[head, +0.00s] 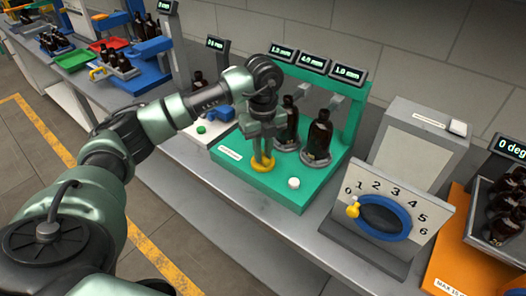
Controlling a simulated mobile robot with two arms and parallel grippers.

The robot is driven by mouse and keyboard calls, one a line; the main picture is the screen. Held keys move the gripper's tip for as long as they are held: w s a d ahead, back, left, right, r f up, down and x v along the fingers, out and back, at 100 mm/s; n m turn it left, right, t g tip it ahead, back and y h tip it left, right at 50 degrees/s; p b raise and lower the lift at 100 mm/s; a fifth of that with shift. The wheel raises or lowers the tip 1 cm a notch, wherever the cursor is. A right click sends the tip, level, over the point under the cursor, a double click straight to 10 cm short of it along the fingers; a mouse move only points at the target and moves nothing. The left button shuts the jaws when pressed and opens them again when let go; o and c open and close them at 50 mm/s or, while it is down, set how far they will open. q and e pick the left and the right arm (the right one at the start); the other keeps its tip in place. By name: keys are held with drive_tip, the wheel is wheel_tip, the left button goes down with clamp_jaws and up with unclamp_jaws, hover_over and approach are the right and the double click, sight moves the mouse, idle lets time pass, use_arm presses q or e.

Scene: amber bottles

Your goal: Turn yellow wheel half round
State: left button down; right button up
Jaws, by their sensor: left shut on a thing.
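The yellow wheel (263,167) lies flat on the front part of the green station's base (293,190). My left gripper (263,155) comes down on it from above, with its fingers shut on the wheel. The fingers and wrist hide part of the wheel. My right gripper is not in view.
Two amber bottles (319,138) stand on the green station behind the gripper, close to it. A white knob (293,184) sits right of the wheel. A numbered dial panel (423,205) with a blue ring and yellow pointer stands to the right. Bare grey bench edge (235,198) runs in front.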

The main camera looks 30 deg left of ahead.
sight(263, 155)
use_arm(q)
drive_tip(key=n, duration=0.5)
drive_tip(key=shift+a+r, duration=0.1)
drive_tip(key=shift+n, duration=0.3)
drive_tip(key=shift+w, duration=0.1)
drive_tip(key=c, duration=1.4)
unclamp_jaws()
drive_tip(key=shift+o, duration=0.2)
wheel_tip(263, 155, up, 8)
drive_tip(key=shift+f+b, duration=0.15)
drive_tip(key=shift+b, duration=0.6)
